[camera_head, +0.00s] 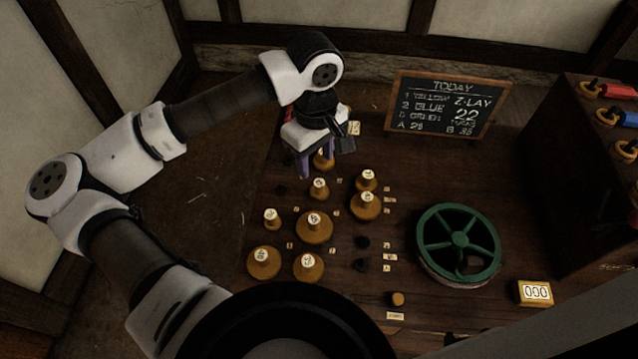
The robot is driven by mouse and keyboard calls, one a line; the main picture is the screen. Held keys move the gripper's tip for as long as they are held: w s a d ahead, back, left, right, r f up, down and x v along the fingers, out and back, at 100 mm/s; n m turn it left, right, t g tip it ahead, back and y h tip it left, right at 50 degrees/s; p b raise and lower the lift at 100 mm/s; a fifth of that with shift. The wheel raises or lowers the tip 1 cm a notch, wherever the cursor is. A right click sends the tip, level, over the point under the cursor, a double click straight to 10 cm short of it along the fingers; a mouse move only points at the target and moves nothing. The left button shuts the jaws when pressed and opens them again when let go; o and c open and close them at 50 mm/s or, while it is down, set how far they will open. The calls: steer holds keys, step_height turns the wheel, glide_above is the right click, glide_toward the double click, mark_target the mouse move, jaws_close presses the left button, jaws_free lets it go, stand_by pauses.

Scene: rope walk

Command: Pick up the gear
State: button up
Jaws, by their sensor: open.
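Several round brass-coloured pieces with pale numbered tops, which look like the gears, stand on the dark wooden table. One brass piece (324,161) is at the back, right at my gripper (316,165), partly hidden by it. My gripper points down with its fingers apart; I cannot tell whether they are around that piece or above it. Other brass pieces are a small one (319,188), a stacked-looking pair (365,206), a wide one (314,229), a small one at left (271,219) and two at the front (263,262), (308,267). Their numbers are too small to read.
A green spoked wheel (459,241) stands at the right. A chalkboard (442,105) leans at the back. A counter box reading 000 (535,292) is at front right. A dark cabinet (575,170) with coloured handles bounds the right side. Small labels and dark round spots dot the table.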

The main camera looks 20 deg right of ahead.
mark_target(320, 183)
step_height(320, 183, down, 3)
steer(key=shift+r, duration=0.1)
steer(key=f+p, duration=0.2)
steer(key=f, duration=0.2)
steer(key=shift+s+d+f+p, duration=0.15)
steer(key=shift+s+d+p, duration=0.15)
steer(key=shift+p, duration=0.1)
steer(key=shift+f, duration=0.55)
steer(key=c, duration=0.7)
